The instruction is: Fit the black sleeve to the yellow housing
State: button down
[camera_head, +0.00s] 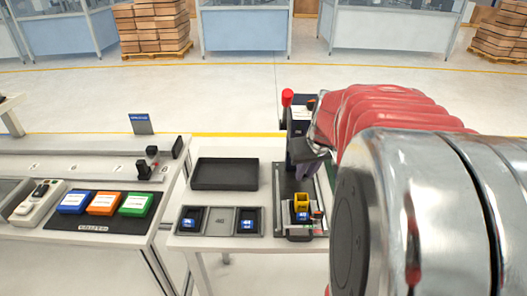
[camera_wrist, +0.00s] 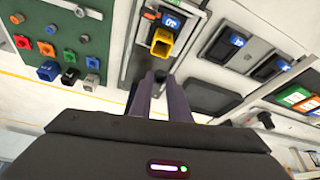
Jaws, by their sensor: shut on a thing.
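The yellow housing (camera_head: 301,202) stands in a fixture on the front part of a dark rail plate, next to a blue labelled part. It also shows in the wrist view (camera_wrist: 162,42), beyond my fingertips and apart from them. My gripper (camera_head: 305,152) is above the rail plate, farther back than the housing. In the wrist view my gripper (camera_wrist: 160,85) is shut on a small dark piece, the black sleeve (camera_wrist: 160,75). The fingers hide most of it, and its shape is hard to make out.
A red-knobbed lever (camera_head: 287,98) rises behind the rail plate. An empty black tray (camera_head: 225,174) and a compartment tray (camera_head: 220,208) lie to the left. A green board (camera_wrist: 50,30) bears coloured parts, with blue, black and grey pieces along its edge.

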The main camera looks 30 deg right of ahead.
jog(key=shift+f, duration=0.1)
jog(key=shift+f, duration=3.35)
jog(key=c, duration=1.6)
grip_release()
jog(key=v, duration=1.3)
jog(key=shift+s+r, duration=0.2)
jog(key=shift+r, duration=0.15)
jog(key=shift+a, duration=0.1)
